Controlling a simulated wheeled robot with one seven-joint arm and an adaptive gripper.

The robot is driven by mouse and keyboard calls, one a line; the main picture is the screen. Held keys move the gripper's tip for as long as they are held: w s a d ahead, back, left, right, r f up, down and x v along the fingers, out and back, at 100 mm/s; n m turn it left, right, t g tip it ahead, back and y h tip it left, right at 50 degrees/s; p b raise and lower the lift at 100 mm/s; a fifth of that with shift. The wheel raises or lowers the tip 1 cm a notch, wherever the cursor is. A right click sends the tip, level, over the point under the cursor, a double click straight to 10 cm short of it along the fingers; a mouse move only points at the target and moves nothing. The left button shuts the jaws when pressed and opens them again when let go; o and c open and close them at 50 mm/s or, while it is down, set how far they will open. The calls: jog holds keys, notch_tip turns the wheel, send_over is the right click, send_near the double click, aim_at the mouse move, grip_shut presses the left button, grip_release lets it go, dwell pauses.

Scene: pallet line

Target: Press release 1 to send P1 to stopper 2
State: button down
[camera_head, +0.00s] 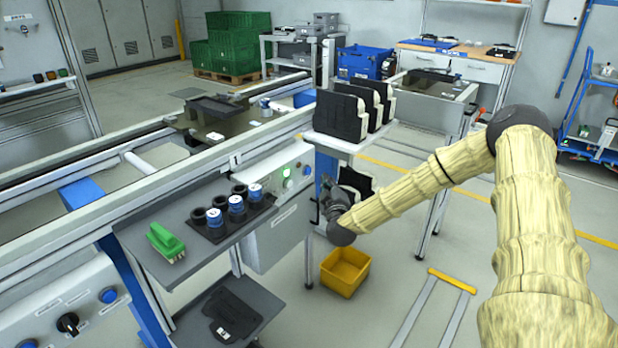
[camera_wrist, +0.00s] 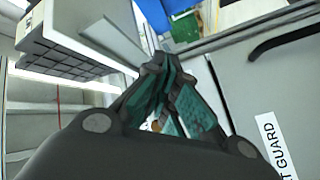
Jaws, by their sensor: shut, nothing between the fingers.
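My gripper (camera_head: 325,196) is shut and empty, close to the right end of a grey control box (camera_head: 275,235) on the line's front side. A second box at the lower left has blue buttons (camera_head: 108,295) and a black knob (camera_head: 68,323). A dark pallet (camera_head: 217,112) sits on the line; its marking cannot be read. In the wrist view, my closed fingers (camera_wrist: 165,88) point at no visible button, beside a grey panel with a partly hidden "GUARD" label (camera_wrist: 273,145).
A shelf with black parts (camera_head: 340,115) stands right above my gripper. A tray of blue-and-black cylinders (camera_head: 232,215) and a green part (camera_head: 165,240) lie on the left ledge. A yellow bin (camera_head: 345,270) is on the floor below. Floor to the right is mostly clear.

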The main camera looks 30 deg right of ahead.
aim_at(308, 171)
jog(key=shift+w+a, duration=0.3)
jog(key=shift+w, duration=0.45)
jog(key=shift+w+a, duration=0.3)
jog(key=shift+w, duration=0.45)
jog(key=shift+w+a, duration=0.1)
jog(key=shift+w, duration=0.05)
dwell(0.3)
jog(key=shift+w+a, duration=0.1)
jog(key=shift+w, duration=0.15)
jog(key=shift+w+a, duration=0.2)
jog(key=shift+w, duration=0.25)
dwell(1.0)
jog(key=shift+s+r+p, duration=0.1)
jog(key=shift+s+p, duration=0.05)
jog(key=shift+p, duration=0.15)
jog(key=shift+s+d+p, duration=0.35)
jog(key=shift+s+p, duration=0.05)
jog(key=shift+s, duration=0.3)
